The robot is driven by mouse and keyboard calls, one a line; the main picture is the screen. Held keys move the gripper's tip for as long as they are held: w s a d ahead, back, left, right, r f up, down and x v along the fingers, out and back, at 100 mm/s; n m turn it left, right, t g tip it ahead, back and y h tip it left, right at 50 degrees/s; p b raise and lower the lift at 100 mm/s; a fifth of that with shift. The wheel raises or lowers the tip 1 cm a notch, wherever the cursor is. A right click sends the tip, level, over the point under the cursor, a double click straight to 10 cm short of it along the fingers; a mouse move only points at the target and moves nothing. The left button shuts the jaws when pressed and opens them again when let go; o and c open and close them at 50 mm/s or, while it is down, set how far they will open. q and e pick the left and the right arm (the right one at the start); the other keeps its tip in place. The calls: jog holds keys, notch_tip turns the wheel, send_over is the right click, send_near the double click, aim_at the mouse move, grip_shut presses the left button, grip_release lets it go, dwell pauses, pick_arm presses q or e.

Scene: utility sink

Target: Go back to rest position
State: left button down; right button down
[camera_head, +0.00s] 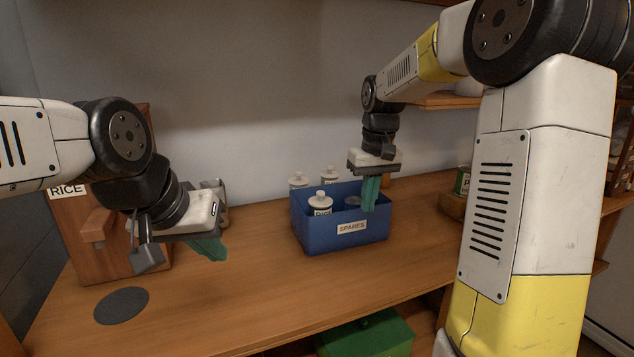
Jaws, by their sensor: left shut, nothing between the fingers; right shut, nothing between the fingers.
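My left gripper (208,247) hangs over the left part of the wooden counter, its teal fingers shut and empty, pointing down and to the right. It is in front of the wooden box labelled RICE. My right gripper (370,194) is shut and empty, pointing straight down. Its teal fingers overlap the right part of the blue SPARES bin (318,232) in the picture; I cannot tell whether they are inside the rim. A white-capped bottle (320,203) stands in the bin, with a round can lid (353,201) beside it.
More white-capped bottles (298,180) stand behind the bin. The RICE box (88,240) is at the left, a dark round disc (121,305) lies near it. A green box (366,335) sits below the counter (255,290). Shelves are at the right. The counter's front middle is clear.

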jog(key=s+r+m+t+y, duration=0.1)
jog(key=s+t, duration=0.4)
jog(key=s, duration=1.7)
notch_tip(320, 180, up, 2)
jog(key=shift+s+a+r+m+y, duration=0.15)
jog(key=shift+s+a+m+y, duration=0.2)
jog(key=shift+m, duration=0.35)
